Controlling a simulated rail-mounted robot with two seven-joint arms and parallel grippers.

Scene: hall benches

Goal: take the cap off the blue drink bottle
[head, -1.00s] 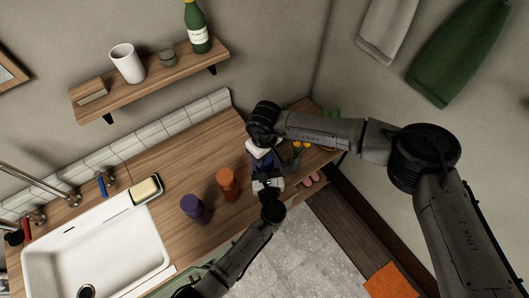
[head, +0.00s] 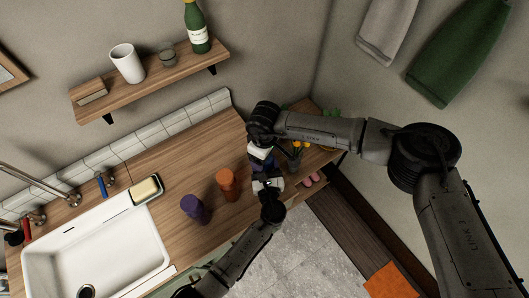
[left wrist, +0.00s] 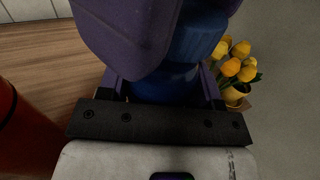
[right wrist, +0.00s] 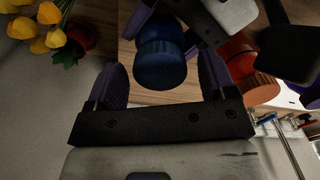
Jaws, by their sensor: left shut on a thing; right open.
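The blue drink bottle (head: 262,157) is between my two grippers at the right end of the counter, mostly hidden in the head view. My left gripper (head: 266,173) is shut on its body, and its fingers flank the bottle in the left wrist view (left wrist: 165,88). The ribbed blue cap (right wrist: 160,68) faces the right wrist camera and appears to sit on the bottle. My right gripper (right wrist: 160,85) is open, one finger on each side of the cap with visible gaps. A right finger partly covers the bottle in the left wrist view.
An orange bottle (head: 227,182) and a purple bottle (head: 194,207) stand on the counter (head: 190,165) left of the grippers. Yellow tulips (left wrist: 235,65) in a pot are close by on the right. The sink (head: 95,250) and a soap dish (head: 146,189) are further left.

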